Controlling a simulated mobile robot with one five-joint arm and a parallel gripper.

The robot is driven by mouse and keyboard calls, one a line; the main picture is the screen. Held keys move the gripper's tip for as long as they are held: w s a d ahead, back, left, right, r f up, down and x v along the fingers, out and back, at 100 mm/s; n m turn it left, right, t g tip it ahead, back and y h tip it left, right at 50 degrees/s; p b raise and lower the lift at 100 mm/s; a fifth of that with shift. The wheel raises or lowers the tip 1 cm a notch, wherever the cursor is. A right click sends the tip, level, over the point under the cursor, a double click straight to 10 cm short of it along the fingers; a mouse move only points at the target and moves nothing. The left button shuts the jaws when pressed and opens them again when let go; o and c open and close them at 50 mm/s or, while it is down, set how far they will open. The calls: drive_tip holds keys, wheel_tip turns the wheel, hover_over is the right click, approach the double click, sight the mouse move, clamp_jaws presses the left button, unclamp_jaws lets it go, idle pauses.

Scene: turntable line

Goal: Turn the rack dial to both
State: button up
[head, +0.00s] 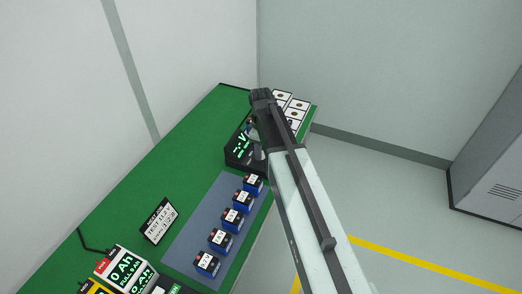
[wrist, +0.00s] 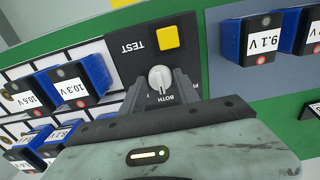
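The white rack dial (wrist: 160,78) sits on a black panel (wrist: 125,60) in the wrist view, which shows the panel upside down. I cannot tell for sure which label the dial points to. My gripper (wrist: 160,88) is open, with one finger on each side of the dial and a visible gap around the knob. In the head view, the black rack unit (head: 236,150) shows a green V readout, and my arm hides the dial.
A yellow button (wrist: 167,38) marked TEST is near the dial. Blue batteries with voltage labels stand on both sides, such as the 9.1 V battery (wrist: 250,42) and the 10.3 V battery (wrist: 78,80). A blue-grey mat (head: 187,240) holds several batteries on the green bench (head: 150,165).

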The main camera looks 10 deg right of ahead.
drive_tip(key=shift+o, duration=0.8)
wheel_tip(320, 180, up, 8)
drive_tip(key=p, duration=0.8)
drive_tip(key=shift+f, duration=0.1)
drive_tip(key=s+m, duration=1)
drive_tip(key=s, duration=0.4)
drive_tip(key=shift+s+m, duration=0.35)
drive_tip(key=shift+m, duration=0.05)
